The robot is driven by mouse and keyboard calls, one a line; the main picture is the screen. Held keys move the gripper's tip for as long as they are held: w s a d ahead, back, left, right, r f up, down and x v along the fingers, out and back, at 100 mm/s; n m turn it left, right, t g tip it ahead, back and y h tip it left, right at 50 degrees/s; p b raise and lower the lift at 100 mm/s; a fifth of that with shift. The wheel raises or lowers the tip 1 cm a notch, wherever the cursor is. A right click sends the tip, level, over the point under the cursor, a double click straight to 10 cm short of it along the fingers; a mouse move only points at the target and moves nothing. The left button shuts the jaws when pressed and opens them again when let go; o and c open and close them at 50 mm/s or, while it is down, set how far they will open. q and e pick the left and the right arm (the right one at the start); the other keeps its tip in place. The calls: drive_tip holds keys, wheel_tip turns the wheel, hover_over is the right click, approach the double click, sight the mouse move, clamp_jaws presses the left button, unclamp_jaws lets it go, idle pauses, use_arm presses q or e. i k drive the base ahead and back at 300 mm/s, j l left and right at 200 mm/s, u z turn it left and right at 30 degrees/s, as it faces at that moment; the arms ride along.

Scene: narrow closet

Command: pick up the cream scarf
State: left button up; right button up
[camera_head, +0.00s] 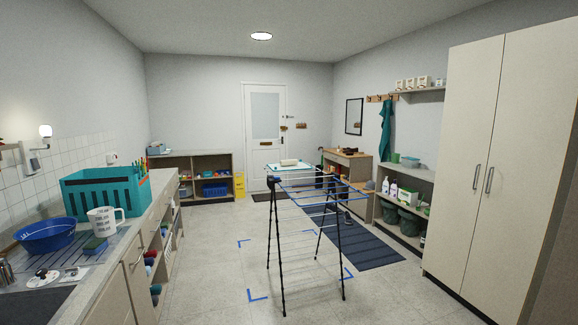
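A small cream bundle (290,162) shows beyond the far end of the drying rack. It may be the cream scarf, but it is too small to be sure. It appears to lie on a pale blue and white surface (280,168). Neither of my grippers is in view, and nothing is seen touching the bundle.
A folding drying rack (306,197) stands mid-floor among blue corner marks, before a dark striped rug (352,236). A counter with a teal crate (104,192) runs along the left. A tall cabinet (505,160) stands right. Floor between counter and rack is clear.

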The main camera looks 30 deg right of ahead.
sight(293, 161)
drive_tip(key=i+l+z, duration=0.1)
drive_tip(key=i+z, duration=0.25)
drive_tip(key=i, duration=0.6)
drive_tip(key=i+z, duration=0.1)
drive_tip(key=i, duration=1.5)
drive_tip(key=i+j+z, duration=0.15)
drive_tip(key=i+z, duration=0.15)
drive_tip(key=i, duration=0.5)
drive_tip(key=i+j+z, duration=0.15)
drive_tip(key=i+z, duration=0.3)
drive_tip(key=i+j+z, duration=0.2)
drive_tip(key=z, duration=0.25)
drive_tip(key=i+j+z, duration=0.3)
drive_tip(key=z, duration=0.15)
drive_tip(key=i+j+z, duration=0.2)
drive_tip(key=j+z, duration=0.2)
drive_tip(key=j, duration=0.15)
drive_tip(key=i+j+z, duration=0.15)
drive_tip(key=j+z, duration=0.2)
drive_tip(key=j, duration=0.2)
drive_tip(key=i+j+z, duration=0.1)
drive_tip(key=j+z, duration=0.2)
drive_tip(key=j, duration=0.25)
